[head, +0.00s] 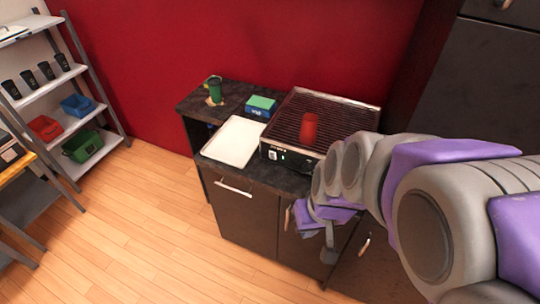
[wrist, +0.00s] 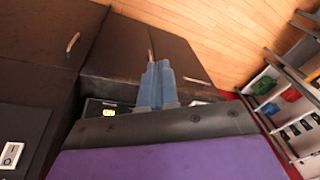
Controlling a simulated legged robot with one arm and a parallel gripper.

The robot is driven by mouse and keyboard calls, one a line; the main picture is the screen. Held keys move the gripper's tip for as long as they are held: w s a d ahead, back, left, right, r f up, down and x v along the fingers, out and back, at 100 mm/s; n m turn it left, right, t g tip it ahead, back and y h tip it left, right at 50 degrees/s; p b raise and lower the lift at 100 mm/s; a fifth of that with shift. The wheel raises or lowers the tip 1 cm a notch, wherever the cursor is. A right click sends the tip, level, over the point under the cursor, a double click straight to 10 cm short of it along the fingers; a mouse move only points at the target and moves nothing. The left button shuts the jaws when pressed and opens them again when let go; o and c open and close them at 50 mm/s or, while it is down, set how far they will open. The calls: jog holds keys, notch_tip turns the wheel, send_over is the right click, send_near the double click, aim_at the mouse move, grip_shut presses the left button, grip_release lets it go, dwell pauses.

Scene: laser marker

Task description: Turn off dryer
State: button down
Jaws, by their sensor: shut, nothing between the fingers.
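The dryer, a black box with a ribbed top (head: 340,113), stands on the dark counter, and a red cup (head: 309,128) rests on it. My gripper (head: 329,257) is shut and empty, below and in front of the dryer, by the cabinet doors. Its closed fingers (wrist: 156,66) show in the wrist view.
A white tray (head: 233,141), a green cup (head: 215,89) and a blue-green box (head: 260,106) are on the counter, left of the dryer. Cabinet doors with handles (head: 234,188) lie below. A shelf with bins (head: 83,145) stands far left. The wooden floor (head: 150,220) is clear.

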jog(key=w+a+f+n+t, duration=0.3)
jog(key=w+a, duration=0.5)
jog(key=w, duration=0.6)
jog(key=n+t+h, duration=0.4)
jog(key=t+h, duration=0.2)
jog(key=t, duration=0.4)
send_near(272, 154)
notch_tip(272, 154, down, 4)
jog(key=a, duration=0.3)
jog(key=s+f+n+t+h, duration=0.1)
jog(key=s+n+t+h, duration=0.1)
jog(key=s+n+t, duration=0.2)
jog(key=s, duration=0.2)
jog(key=shift+s+h+b, duration=0.3)
jog(key=shift+f, duration=0.15)
jog(key=b+x, duration=0.2)
jog(key=x, duration=1.2)
jog(key=shift+b, duration=0.4)
